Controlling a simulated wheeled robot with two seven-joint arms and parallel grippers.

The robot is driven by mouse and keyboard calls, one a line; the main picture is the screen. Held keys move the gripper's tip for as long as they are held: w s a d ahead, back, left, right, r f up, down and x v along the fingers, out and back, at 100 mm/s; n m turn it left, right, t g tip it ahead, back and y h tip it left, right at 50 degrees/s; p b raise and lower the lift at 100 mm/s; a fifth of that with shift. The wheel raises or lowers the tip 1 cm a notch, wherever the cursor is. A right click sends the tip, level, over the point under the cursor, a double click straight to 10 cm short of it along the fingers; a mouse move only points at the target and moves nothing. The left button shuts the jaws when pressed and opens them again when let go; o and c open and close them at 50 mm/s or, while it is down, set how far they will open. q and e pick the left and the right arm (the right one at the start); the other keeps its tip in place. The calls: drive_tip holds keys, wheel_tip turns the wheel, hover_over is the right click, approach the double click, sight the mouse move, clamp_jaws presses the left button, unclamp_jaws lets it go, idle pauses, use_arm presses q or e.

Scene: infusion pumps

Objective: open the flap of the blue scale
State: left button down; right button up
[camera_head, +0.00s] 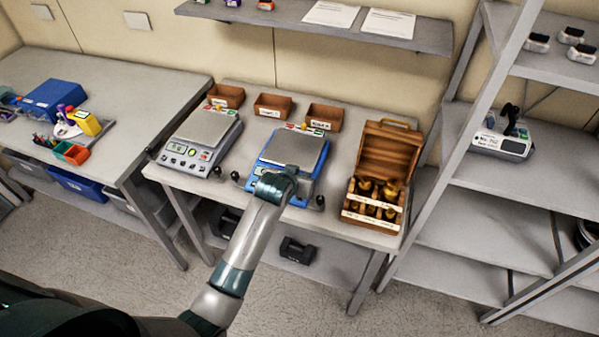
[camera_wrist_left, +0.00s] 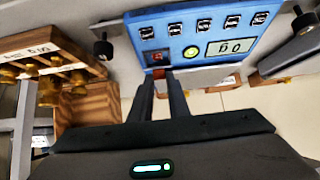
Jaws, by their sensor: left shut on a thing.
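The blue scale (camera_head: 268,172) with its grey weighing plate (camera_head: 297,148) stands on the middle table in the head view. Its front panel (camera_wrist_left: 200,35) fills the top of the left wrist view, upside down, with a row of buttons and a display. My left gripper (camera_head: 280,185) is over the front of the scale and hides part of it. In the left wrist view, the left gripper (camera_wrist_left: 167,80) has its fingers close together at the panel's edge, shut on the flap. The flap is mostly hidden behind the fingers. My right gripper is not in view.
A grey scale (camera_head: 198,140) stands to the left of the blue one. An open wooden box (camera_head: 385,165) with brass weights stands to the right. Small brown bins (camera_head: 272,106) line the back. A shelf rack (camera_head: 500,190) stands at far right.

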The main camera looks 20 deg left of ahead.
use_arm(q)
drive_tip(key=shift+w+r+g, duration=0.35)
drive_tip(key=shift+r+g, duration=0.05)
drive_tip(key=g, duration=0.1)
drive_tip(key=w+g, duration=0.1)
drive_tip(key=g, duration=0.1)
drive_tip(key=shift+w+r+g, duration=0.25)
drive_tip(key=shift+w+g, duration=0.05)
drive_tip(key=w+g, duration=0.1)
drive_tip(key=g, duration=0.2)
drive_tip(key=shift+w+d+g, duration=0.1)
drive_tip(key=shift+w+g, duration=0.2)
drive_tip(key=shift+w, duration=0.05)
drive_tip(key=shift+w+f+g+b, duration=0.1)
drive_tip(key=shift+w+g+b, duration=0.2)
drive_tip(key=shift+g, duration=0.4)
drive_tip(key=shift+w+f+g+b, duration=0.1)
drive_tip(key=shift+w+g+b, duration=0.2)
drive_tip(key=shift+g, duration=0.4)
drive_tip(key=c, duration=1.7)
unclamp_jaws()
drive_tip(key=shift+w, duration=0.15)
